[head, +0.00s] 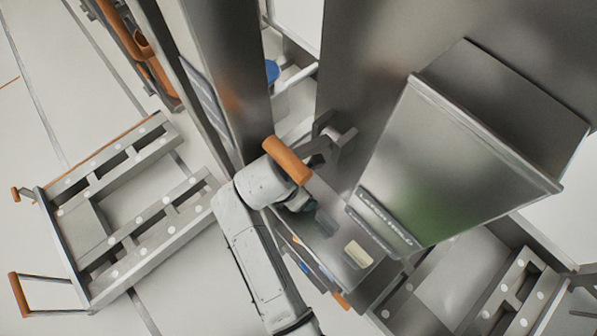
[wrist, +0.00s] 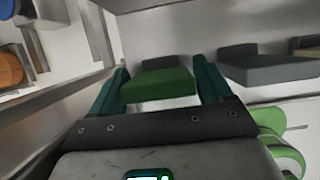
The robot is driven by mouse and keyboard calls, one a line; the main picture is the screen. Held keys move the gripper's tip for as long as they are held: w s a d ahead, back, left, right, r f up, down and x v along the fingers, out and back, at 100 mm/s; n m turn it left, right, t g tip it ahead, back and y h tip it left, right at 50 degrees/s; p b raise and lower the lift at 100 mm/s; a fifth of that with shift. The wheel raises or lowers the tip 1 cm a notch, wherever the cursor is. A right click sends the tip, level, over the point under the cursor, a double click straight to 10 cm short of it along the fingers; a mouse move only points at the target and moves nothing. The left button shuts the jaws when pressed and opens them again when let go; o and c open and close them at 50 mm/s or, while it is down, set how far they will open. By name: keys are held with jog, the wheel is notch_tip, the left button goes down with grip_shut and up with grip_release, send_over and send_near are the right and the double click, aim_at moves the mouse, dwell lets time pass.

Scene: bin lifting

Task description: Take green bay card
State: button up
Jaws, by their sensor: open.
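In the wrist view, a green card (wrist: 160,84) with a grey upright part behind it lies between the two teal fingers of my gripper (wrist: 163,75). In the head view, my gripper (head: 326,222) is over the metal panel below the slanted metal hood. The green card cannot be made out there; only a green tint shows on the hood.
Green rounded shapes (wrist: 276,142) lie at lower right. In the head view, a slanted metal hood (head: 455,150) rises close right of my gripper, a cream block (head: 358,254) sits below it, and a slotted metal cart (head: 130,215) stands left.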

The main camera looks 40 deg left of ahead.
jog(key=shift+c, duration=0.2)
jog(key=c, duration=0.7)
jog(key=shift+r, duration=0.1)
